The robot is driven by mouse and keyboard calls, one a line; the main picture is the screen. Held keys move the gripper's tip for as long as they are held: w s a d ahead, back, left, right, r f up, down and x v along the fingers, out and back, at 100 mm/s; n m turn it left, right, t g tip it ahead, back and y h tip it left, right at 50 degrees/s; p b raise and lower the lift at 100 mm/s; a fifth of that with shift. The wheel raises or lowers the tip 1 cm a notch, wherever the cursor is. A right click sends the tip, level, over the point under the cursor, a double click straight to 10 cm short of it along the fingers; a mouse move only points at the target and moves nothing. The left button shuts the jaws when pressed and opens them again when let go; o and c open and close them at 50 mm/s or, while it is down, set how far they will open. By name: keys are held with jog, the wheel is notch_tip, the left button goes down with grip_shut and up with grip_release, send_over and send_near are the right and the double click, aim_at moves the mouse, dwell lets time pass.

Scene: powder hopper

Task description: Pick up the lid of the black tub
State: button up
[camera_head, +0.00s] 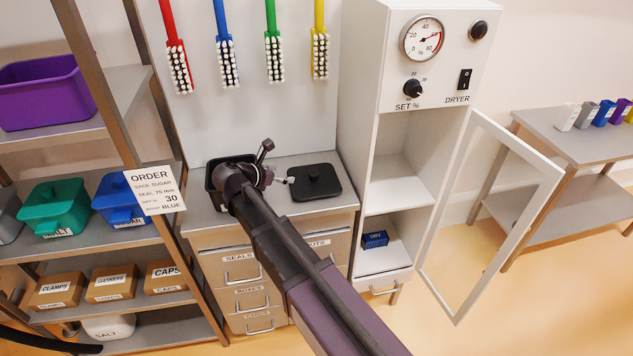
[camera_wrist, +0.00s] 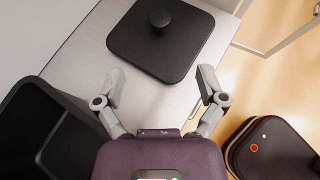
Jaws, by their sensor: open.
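The black lid (camera_head: 315,182) lies flat on the grey counter top, with a round knob on its upper face. In the wrist view the lid (camera_wrist: 160,40) is at the top, with its knob standing up. The black tub (camera_head: 213,185) stands to the left of the lid, open at the top and partly hidden by my arm. In the wrist view the tub (camera_wrist: 45,125) is at the left. My gripper (camera_head: 289,180) is open and empty, its fingers apart, just left of the lid. In the wrist view my gripper (camera_wrist: 160,82) points toward the lid's near edge, short of the knob.
The dryer cabinet (camera_head: 440,55) stands right of the counter with its glass door (camera_head: 490,215) swung open. A shelf rack (camera_head: 115,85) with coloured tubs stands at the left. Brushes (camera_head: 228,62) hang above the counter. The counter in front of the lid is clear.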

jog(key=b, duration=0.4)
send_near(312, 172)
jog(key=x, duration=0.2)
jog(key=shift+w+d+f, duration=0.1)
jog(key=shift+d+f, duration=0.1)
jog(key=shift+d, duration=0.15)
jog(key=shift+w+d+f, duration=0.2)
jog(key=shift+w+d, duration=0.2)
jog(key=shift+w, duration=0.05)
jog(key=shift+b+x, duration=1.1)
jog(key=shift+x, duration=0.8)
jog(key=shift+w+d+f, duration=0.25)
jog(key=shift+w+f, duration=0.15)
jog(key=shift+w, duration=0.05)
jog(key=c, duration=1.2)
